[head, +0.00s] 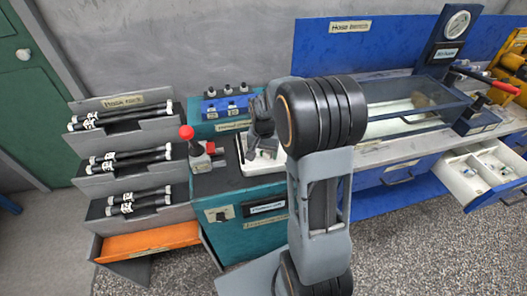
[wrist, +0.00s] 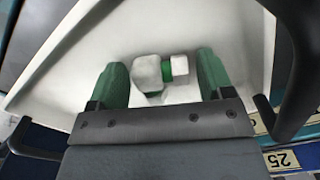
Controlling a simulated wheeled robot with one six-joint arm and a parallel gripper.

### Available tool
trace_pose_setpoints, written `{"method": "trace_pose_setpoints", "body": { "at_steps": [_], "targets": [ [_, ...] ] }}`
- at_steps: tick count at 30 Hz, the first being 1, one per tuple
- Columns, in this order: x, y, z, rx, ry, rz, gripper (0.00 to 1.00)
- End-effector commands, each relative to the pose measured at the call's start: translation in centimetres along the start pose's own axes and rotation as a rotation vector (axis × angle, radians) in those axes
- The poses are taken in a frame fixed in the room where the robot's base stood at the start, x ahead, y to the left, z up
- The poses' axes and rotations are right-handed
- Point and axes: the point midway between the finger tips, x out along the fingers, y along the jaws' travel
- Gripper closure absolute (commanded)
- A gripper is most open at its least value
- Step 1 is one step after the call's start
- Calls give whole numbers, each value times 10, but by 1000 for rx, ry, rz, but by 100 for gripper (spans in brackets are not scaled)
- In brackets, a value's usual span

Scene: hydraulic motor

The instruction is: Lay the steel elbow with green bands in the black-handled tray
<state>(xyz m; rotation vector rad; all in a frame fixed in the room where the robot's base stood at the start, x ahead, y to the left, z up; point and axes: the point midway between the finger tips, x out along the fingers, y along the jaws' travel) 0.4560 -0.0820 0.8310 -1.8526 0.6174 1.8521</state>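The steel elbow (wrist: 148,72) with a green band (wrist: 167,70) is in the wrist view, on the white floor of the black-handled tray (wrist: 220,30). My gripper (wrist: 162,75) is above it with its green fingers spread, one on each side. A narrow gap shows between the elbow and each finger, so it is open and empty. Black handles (wrist: 298,60) show at the tray's sides. In the head view the tray (head: 268,167) stands on the teal cabinet, and my arm hides much of it and the elbow.
A red-knobbed lever unit (head: 200,155) stands left of the tray. A blue block with fittings (head: 226,104) is behind it. Hose racks (head: 125,155) are at the left. A clear-walled tank (head: 410,100) and an open drawer (head: 485,172) are at the right.

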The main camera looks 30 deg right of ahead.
Motion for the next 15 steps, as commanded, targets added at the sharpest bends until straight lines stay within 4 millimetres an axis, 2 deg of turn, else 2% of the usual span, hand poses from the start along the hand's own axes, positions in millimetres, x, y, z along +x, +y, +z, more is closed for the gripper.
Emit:
{"method": "trace_pose_setpoints", "body": {
  "at_steps": [9,12,15],
  "targets": [
    [-2,0,0,0,0,0,21],
    [-10,0,0,0,2,-1,21],
    [-25,0,-1,0,4,-2,21]
  ]
}}
